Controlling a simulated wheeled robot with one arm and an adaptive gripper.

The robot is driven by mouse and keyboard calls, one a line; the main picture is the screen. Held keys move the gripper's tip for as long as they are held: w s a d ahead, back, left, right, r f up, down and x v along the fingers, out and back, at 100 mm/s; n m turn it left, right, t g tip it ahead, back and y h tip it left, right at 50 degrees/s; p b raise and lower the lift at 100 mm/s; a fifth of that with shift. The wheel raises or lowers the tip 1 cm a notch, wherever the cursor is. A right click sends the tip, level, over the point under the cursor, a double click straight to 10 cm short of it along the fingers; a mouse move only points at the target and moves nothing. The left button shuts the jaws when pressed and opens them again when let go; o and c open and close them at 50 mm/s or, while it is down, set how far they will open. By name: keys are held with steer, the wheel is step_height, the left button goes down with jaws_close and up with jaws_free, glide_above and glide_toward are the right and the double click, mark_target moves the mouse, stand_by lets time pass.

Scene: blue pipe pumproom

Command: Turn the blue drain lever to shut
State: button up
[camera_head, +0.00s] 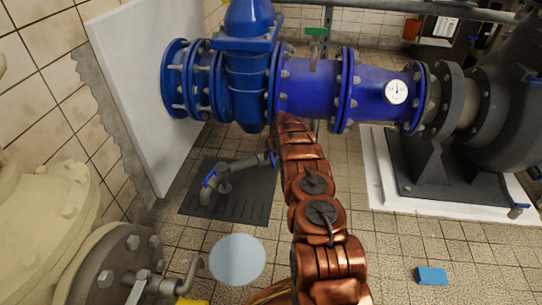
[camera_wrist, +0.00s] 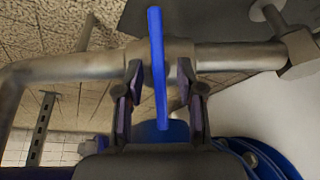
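In the wrist view a flat blue lever (camera_wrist: 158,70) stands upright in the picture, across a grey metal pipe (camera_wrist: 80,68). My gripper (camera_wrist: 161,108) is open, with one finger on each side of the lever. A gap shows between the lever and each finger, and the fingertips reach to about the pipe. In the head view my copper arm reaches up to the underside of the blue main pipe (camera_head: 310,92), and the gripper itself is hidden. A small blue handle (camera_head: 209,178) shows on thin grey pipework over a dark floor plate (camera_head: 250,208). I cannot tell whether it is the same lever.
A white panel (camera_head: 140,90) stands at the left. A pale blue disc (camera_head: 237,260) and a blue block (camera_head: 432,276) lie on the tiled floor. A grey pump (camera_head: 510,120) stands right. Blue flange bolts (camera_wrist: 250,158) are close to the gripper's lower right. Floor at right front is mostly clear.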

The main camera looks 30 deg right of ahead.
steer(key=v, duration=1.1)
steer(key=shift+s+r, duration=0.15)
steer(key=shift+r, duration=0.2)
stand_by(0.5)
steer(key=s+a+r+g+p, duration=0.1)
steer(key=s+a+r+p, duration=0.6)
steer(key=r, duration=0.7)
steer(key=s+a+r+n+g+y+p, duration=0.1)
steer(key=s+a+r+p, duration=0.55)
steer(key=r, duration=0.75)
steer(key=s+a+r+g+p, duration=0.1)
steer(key=s+a+r+p, duration=0.3)
steer(key=a+r+p, duration=0.55)
steer(key=s+a+r+g+p, duration=0.1)
steer(key=s+a+r+p, duration=0.2)
steer(key=s+r+p, duration=0.3)
steer(key=s+a+r+g+p, duration=0.1)
steer(key=s+a+r+p, duration=0.2)
steer(key=s+r, duration=1.1)
steer(key=s+a+r+g+p, duration=0.1)
steer(key=s+a+r+p, duration=0.3)
steer(key=s+r+p, duration=0.5)
steer(key=s+r, duration=0.2)
steer(key=s, duration=0.6)
steer(key=shift+n+h+p, duration=0.3)
steer(key=shift+p, duration=0.05)
